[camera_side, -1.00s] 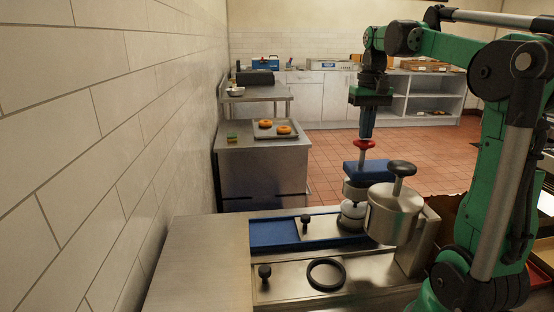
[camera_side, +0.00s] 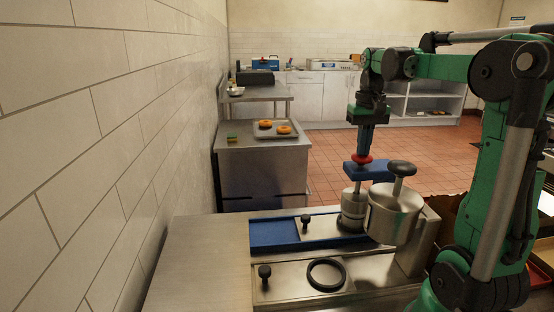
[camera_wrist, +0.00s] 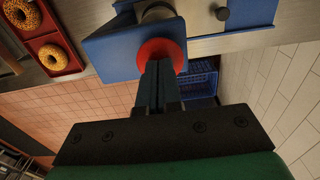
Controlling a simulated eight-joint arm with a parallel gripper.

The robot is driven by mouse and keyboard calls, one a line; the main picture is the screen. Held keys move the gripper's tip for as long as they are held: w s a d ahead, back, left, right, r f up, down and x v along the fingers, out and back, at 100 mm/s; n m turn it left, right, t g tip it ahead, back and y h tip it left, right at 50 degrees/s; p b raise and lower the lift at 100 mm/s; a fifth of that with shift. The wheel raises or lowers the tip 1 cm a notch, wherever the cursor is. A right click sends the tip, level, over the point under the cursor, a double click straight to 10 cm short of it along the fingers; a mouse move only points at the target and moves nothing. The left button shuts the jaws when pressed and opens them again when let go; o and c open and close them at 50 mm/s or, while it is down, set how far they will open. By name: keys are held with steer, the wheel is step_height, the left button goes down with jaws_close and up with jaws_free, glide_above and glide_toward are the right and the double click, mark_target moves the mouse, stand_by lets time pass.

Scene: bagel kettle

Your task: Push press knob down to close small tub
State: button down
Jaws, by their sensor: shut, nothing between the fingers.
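The red press knob (camera_side: 362,159) is under my gripper (camera_side: 364,152), low against the blue press block (camera_side: 369,171). My gripper is shut and its fingertips meet the knob's top; the wrist view also shows the red knob (camera_wrist: 163,54) at the shut fingertips. A steel cylinder (camera_side: 353,206) hangs under the block on rods and reaches down around the spot where the small tub stood. The small tub is hidden, so I cannot see its lid.
A steel pot with a black knob (camera_side: 395,212) stands close right of the press. A blue tray (camera_side: 275,234), a black ring (camera_side: 326,274) and black-knobbed lids lie on the steel counter (camera_side: 195,265). Bagels (camera_side: 284,130) sit on a tray behind.

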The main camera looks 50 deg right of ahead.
steer(key=shift+r, duration=2.75)
step_height(320, 180, up, 6)
steer(key=w+a+f+n+t+h, duration=0.1)
steer(key=w+a+f+n+t, duration=0.4)
steer(key=a, duration=0.6)
steer(key=s+a+f+n+t+y, duration=0.1)
steer(key=a+f+n, duration=0.3)
steer(key=a+f, duration=0.8)
steer(key=shift+s+a+f+t, duration=0.2)
steer(key=shift+s+a+t, duration=0.15)
steer(key=shift+t, duration=0.25)
